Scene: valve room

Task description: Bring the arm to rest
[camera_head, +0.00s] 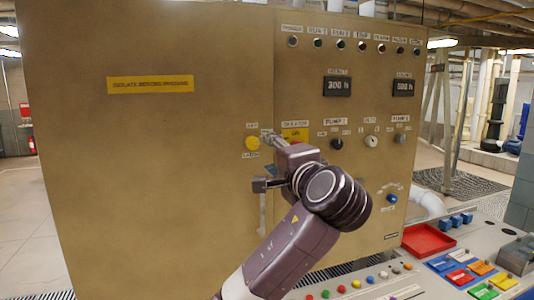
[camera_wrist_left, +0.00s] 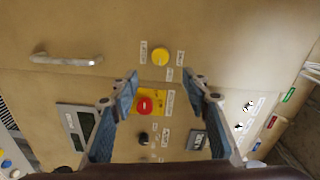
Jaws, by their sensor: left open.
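My left arm reaches up from the bottom of the head view to the front of a large tan control cabinet (camera_head: 150,190). My left gripper (camera_head: 265,161) is open in front of the cabinet, beside a yellow round knob (camera_head: 252,143). In the left wrist view the spread fingers of the gripper (camera_wrist_left: 161,76) have nothing between them. The yellow knob (camera_wrist_left: 160,56) shows just beyond the fingertips there. A red knob on a yellow plate (camera_wrist_left: 145,105) lies between the fingers in that picture. In the head view the gripper hides the red knob, and part of its yellow plate (camera_head: 295,134) shows. My right gripper is not in view.
A vertical door handle (camera_head: 262,215) is partly behind my arm. Black and white knobs (camera_head: 371,141) and displays (camera_head: 337,86) are on the cabinet's right side. A console with a red tray (camera_head: 428,240) and coloured blocks (camera_head: 460,277) stands at lower right. Open floor is at left.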

